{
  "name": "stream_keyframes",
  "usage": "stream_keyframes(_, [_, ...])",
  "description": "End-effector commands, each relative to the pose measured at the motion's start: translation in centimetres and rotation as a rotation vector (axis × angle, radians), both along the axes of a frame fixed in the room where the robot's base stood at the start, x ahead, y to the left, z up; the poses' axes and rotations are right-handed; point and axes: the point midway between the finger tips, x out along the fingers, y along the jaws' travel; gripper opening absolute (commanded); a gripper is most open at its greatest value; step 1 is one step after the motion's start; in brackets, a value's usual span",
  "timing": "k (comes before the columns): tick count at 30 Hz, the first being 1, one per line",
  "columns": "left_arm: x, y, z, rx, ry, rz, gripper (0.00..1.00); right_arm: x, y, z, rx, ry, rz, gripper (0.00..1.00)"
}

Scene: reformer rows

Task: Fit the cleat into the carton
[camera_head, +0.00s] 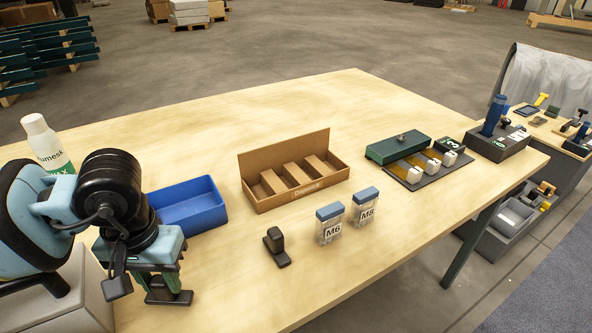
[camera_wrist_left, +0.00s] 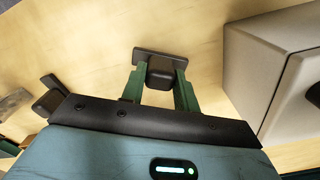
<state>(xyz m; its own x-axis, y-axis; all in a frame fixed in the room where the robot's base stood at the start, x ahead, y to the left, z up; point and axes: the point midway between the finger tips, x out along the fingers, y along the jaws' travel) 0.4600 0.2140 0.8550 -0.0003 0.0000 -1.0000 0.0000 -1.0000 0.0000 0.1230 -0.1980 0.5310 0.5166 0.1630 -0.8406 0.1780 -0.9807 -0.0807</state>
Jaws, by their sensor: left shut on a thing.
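A dark cleat (camera_wrist_left: 160,72), a block on a flat base plate, sits between the green fingers of my left gripper (camera_wrist_left: 160,90). The fingers are shut on its block, with the base plate beyond the tips. In the head view my left gripper (camera_head: 160,278) is low over the table at the left; I cannot tell whether the held cleat touches the tabletop. A second dark cleat (camera_head: 276,248) stands on the table to its right. The open brown carton (camera_head: 273,203), with dividers and a raised back flap, stands further back to the right. My right gripper is not in view.
A blue bin (camera_head: 213,211) stands between my left arm and the carton. Jars M6 (camera_head: 329,232) and M8 (camera_head: 364,213) stand right of the second cleat. A white bottle (camera_head: 45,143) and a pale box (camera_head: 75,302) are at the left. The table's front middle is clear.

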Motion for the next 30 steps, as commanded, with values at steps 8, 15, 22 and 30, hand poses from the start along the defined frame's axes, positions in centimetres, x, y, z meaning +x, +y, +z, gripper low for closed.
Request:
stream_keyframes(8, [-0.3, -2.1, 0.8, -0.011, -0.003, -0.006, 0.08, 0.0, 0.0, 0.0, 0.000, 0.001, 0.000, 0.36])
stream_keyframes(15, [-3.0, -10.0, 4.1, -0.025, -0.004, -0.012, 0.08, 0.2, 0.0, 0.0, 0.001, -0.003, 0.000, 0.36])
stream_keyframes(22, [-5.6, -14.1, 5.9, -0.004, -0.002, -0.005, 0.08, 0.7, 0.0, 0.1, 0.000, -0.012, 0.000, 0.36])
stream_keyframes(30, [-6.0, -14.5, 6.0, 0.001, 0.001, 0.001, 0.08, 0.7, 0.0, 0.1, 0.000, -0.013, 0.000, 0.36])
